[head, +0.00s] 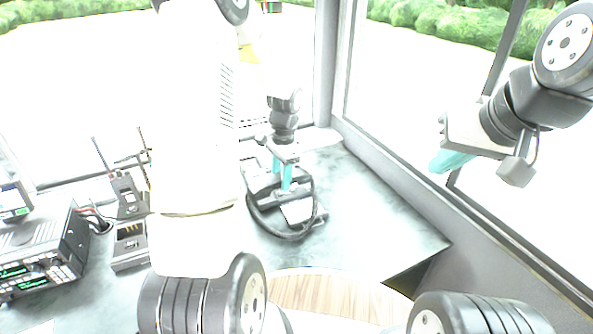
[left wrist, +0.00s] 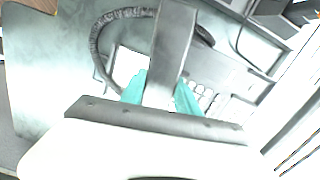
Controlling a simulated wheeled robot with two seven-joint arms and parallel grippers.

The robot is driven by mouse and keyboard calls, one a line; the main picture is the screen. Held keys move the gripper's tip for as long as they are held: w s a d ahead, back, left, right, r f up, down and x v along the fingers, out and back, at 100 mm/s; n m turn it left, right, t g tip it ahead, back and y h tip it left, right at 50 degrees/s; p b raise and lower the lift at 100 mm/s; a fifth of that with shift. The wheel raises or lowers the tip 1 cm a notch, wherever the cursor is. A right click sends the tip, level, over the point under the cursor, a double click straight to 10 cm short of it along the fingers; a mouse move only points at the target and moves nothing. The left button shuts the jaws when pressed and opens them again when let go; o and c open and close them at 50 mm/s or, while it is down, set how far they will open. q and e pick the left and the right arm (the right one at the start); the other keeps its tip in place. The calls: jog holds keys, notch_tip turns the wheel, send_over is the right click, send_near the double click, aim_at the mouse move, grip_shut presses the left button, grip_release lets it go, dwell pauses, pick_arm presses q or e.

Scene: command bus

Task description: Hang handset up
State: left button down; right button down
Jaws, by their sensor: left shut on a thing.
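My left gripper (head: 281,178) is low over the desk, and its teal fingers also show in the left wrist view (left wrist: 160,92). They are shut on the grey bar-shaped handset (left wrist: 174,40), one finger on each side. The phone base (left wrist: 205,68) with light keys lies behind the handset in the left wrist view. The black coiled cord (head: 283,232) loops on the desk in front of it. The arm and fingers hide much of the handset in the head view, and I cannot tell whether it touches the base. My right gripper (head: 482,160) is raised by the right window, empty; its finger gap is unclear.
A black radio unit (head: 45,255) with green displays stands at the left. Handheld radios (head: 128,198) stand in chargers beside it. The grey desk (head: 380,215) is clear right of the phone. A window wall bounds it on the right. A round wooden seat (head: 325,290) is in front.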

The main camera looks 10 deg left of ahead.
pick_arm(q)
jog(key=w+a+r+m, duration=0.2)
jog(key=w+a+m, duration=0.15)
jog(key=m, duration=0.45)
notch_tip(320, 180, up, 3)
jog(key=m+t, duration=0.2)
jog(key=m, duration=1)
send_over(257, 179)
jog(key=shift+s+d+f, duration=0.1)
jog(key=shift+f, duration=1.6)
jog(key=shift+s+d+f, duration=0.1)
jog(key=shift+f, duration=1.6)
jog(key=c, duration=0.8)
grip_release()
